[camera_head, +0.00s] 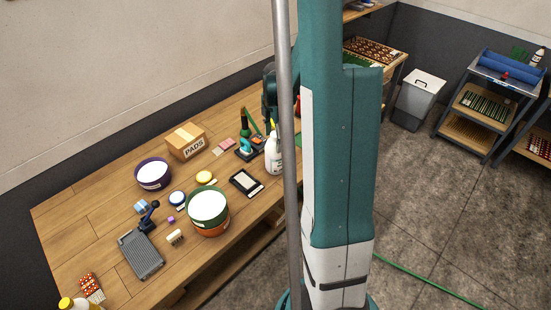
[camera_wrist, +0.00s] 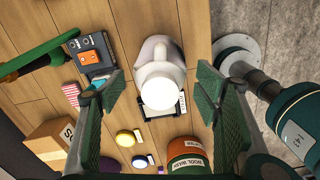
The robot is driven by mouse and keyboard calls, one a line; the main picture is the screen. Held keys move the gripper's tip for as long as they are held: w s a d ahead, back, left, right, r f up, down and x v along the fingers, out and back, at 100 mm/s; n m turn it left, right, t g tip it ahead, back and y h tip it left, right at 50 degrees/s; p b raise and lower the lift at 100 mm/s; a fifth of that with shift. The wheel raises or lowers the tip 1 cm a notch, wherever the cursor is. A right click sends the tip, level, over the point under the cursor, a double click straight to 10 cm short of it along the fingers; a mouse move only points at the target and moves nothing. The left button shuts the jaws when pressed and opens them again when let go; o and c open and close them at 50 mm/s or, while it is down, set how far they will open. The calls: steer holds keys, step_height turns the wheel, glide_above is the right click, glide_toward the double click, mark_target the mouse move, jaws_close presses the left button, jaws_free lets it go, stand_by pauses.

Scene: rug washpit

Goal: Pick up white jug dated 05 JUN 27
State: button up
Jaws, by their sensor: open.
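A white jug (camera_wrist: 162,88) with a round white cap stands upright on the wooden bench, seen from above in the wrist view. My gripper (camera_wrist: 158,90) is open above the jug, one green finger pad to each side, with gaps between pads and jug. In the head view a white jug (camera_head: 273,157) stands near the bench's front edge, partly hidden by a grey pole. Another jug with a yellow cap (camera_head: 67,303) is cut off at the lower left.
A dark-framed tray (camera_head: 246,183) lies close to the jug. Tubs (camera_head: 208,207), a PADS box (camera_head: 187,141) and a flat grey tool (camera_head: 141,254) stand farther left on the bench. An orange and black device (camera_wrist: 90,52) lies left of the jug in the wrist view.

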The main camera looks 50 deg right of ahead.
steer(key=shift+f, duration=0.15)
steer(key=shift+c, duration=0.7)
steer(key=c, duration=1.7)
steer(key=shift+r, duration=0.2)
steer(key=shift+r, duration=4.85)
